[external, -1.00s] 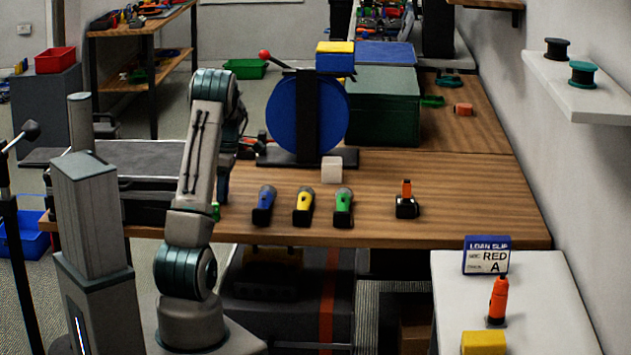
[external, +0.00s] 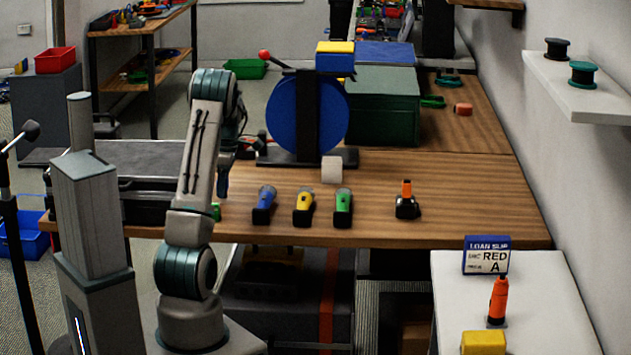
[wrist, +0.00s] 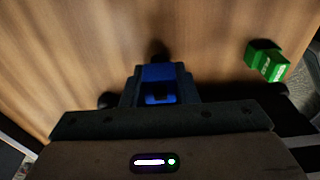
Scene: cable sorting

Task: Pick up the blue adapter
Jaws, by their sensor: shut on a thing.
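The blue adapter (wrist: 158,72) is in the middle of the wrist view, between the fingers of my gripper (wrist: 158,94). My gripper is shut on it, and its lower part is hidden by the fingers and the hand. A dark shadow lies on the wood just beyond it. I cannot tell for sure whether it touches the table. In the external view my forearm hides most of the gripper and the adapter.
A green adapter (wrist: 267,61) lies to the right on the wooden table (wrist: 70,60); a bit of it shows beside my arm in the external view (external: 216,211). Blue (external: 265,199), yellow (external: 303,203) and green (external: 343,202) torch-like items stand near the front edge.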

